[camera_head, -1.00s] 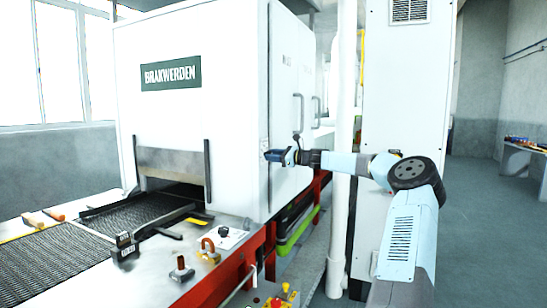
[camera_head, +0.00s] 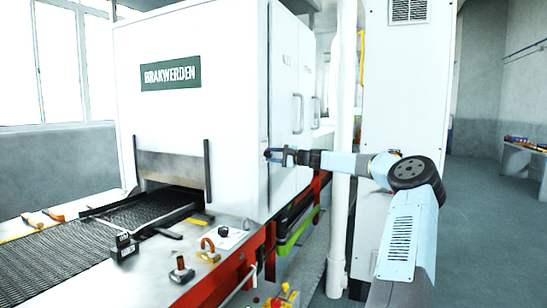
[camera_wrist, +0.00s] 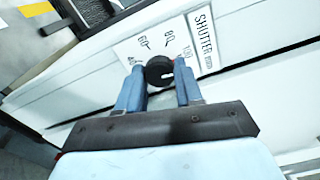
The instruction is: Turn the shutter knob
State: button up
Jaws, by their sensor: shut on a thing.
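The shutter knob (camera_wrist: 159,70) is a round black knob with a pale pointer mark, on a white dial plate (camera_wrist: 128,46) in the wrist view. Printed numbers ring it, and a label reading "SHUTTER" (camera_wrist: 203,35) stands beside them. My gripper (camera_wrist: 160,82) has its two blue fingers on either side of the knob and is shut on it. In the head view my gripper (camera_head: 272,155) is at the side of the white machine (camera_head: 200,120), near its front corner; the knob is too small to make out there. The shutter (camera_head: 170,169) is a grey plate at the machine's front opening.
A mesh belt (camera_head: 60,243) runs into the opening. A block (camera_head: 125,245), an orange-handled part (camera_head: 207,248) and a red-topped knob (camera_head: 181,270) stand on the front ledge. A white pipe (camera_head: 343,150) and cabinet (camera_head: 400,110) stand close to my arm.

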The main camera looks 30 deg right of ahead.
jog(key=n, duration=0.4)
jog(key=shift+d+f+n, duration=0.1)
jog(key=shift+f+n, duration=0.15)
jog(key=shift+n, duration=0.05)
jog(key=n, duration=0.3)
jog(key=shift+n, duration=0.4)
jog(key=n, duration=0.4)
jog(key=shift+f, duration=0.1)
jog(key=n, duration=0.7)
jog(key=shift+n, duration=0.3)
jog(key=n, duration=0.4)
jog(key=shift+n, duration=0.3)
jog(key=n, duration=0.3)
jog(key=shift+n, duration=2.1)
